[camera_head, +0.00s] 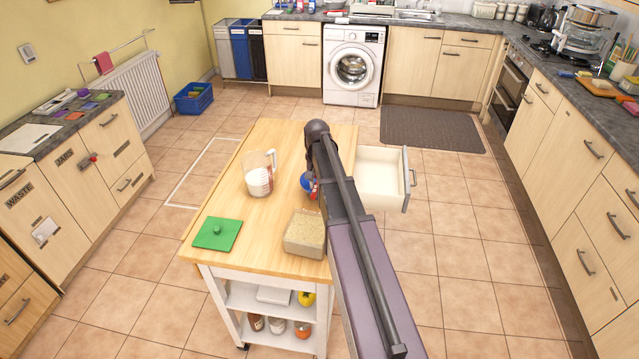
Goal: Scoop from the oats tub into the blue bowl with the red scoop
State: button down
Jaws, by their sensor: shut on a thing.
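The oats tub (304,246) is a square, clear container filled with beige oats, standing without a lid at the front right of the wooden-topped island. A small blue thing (306,182), likely the blue bowl, shows beside my arm farther back on the island. A bit of red shows against it; I cannot tell whether this is the red scoop. My arm crosses over the right side of the island and covers much of this spot. My gripper is hidden behind the arm, so its hold cannot be seen.
A clear measuring jug (259,174) with white contents stands left of the blue thing. A green lid (217,233) lies at the island's front left. An open drawer (382,178) juts out on the right. The island top's back left is clear.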

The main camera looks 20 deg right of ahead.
jog(key=shift+s+t+y, duration=0.1)
jog(key=shift+t+y, duration=0.5)
jog(key=shift+y, duration=0.4)
jog(key=t+y+b, duration=0.2)
jog(key=y+b, duration=0.1)
jog(key=shift+f+t+y+b, duration=0.15)
jog(key=shift+t+y+b, duration=0.15)
jog(key=shift+t+y, duration=0.1)
jog(key=t+y+b, duration=0.2)
jog(key=y+b, duration=0.1)
jog(key=b, duration=0.2)
jog(key=shift+m+t, duration=0.3)
jog(key=t+y+b, duration=0.1)
jog(key=y+b, duration=0.1)
jog(key=b, duration=0.1)
jog(key=shift+t+y+b, duration=0.3)
jog(key=shift+t+b, duration=0.1)
jog(key=shift+t, duration=0.1)
jog(key=shift+r+p, duration=0.35)
jog(key=shift+r, duration=0.05)
jog(key=shift+g+p, duration=0.3)
jog(key=shift+p, duration=0.15)
jog(key=shift+r+h+p, duration=0.2)
jog(key=shift+h+p, duration=0.4)
jog(key=shift+p, duration=0.1)
